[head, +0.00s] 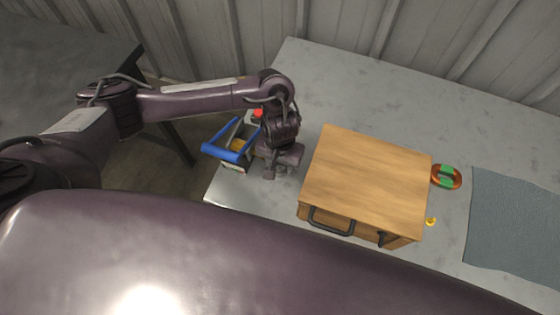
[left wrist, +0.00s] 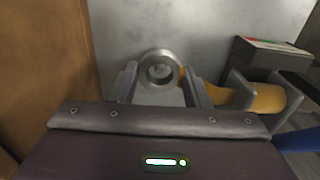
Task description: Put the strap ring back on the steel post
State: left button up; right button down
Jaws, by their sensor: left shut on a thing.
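My left gripper (head: 277,172) is low over the grey table's left part, between the wooden box and a blue-handled object. In the left wrist view the fingers (left wrist: 162,88) are closed on a grey metal ring (left wrist: 160,56), which I take for the strap ring. Its round opening faces the camera. A yellow band-like piece (left wrist: 262,98) lies just right of the fingers; whether it joins the ring I cannot tell. I cannot make out the steel post for certain in either view. My right gripper is not in view.
A wooden box (head: 370,178) with dark handles stands right of the gripper. The blue-handled object (head: 229,146) is at the table's left edge. A red and green ring (head: 446,177), a small yellow piece (head: 431,221) and a blue-grey mat (head: 515,225) lie farther right. The table's back is clear.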

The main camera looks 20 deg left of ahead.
pick_arm(q)
jog(key=shift+f, duration=0.65)
jog(key=shift+f, duration=0.15)
jog(key=o, duration=1)
jog(key=shift+o, duration=0.3)
jog(key=o, duration=0.4)
jog(key=shift+r+p, duration=4.5)
jog(key=shift+p, duration=1.35)
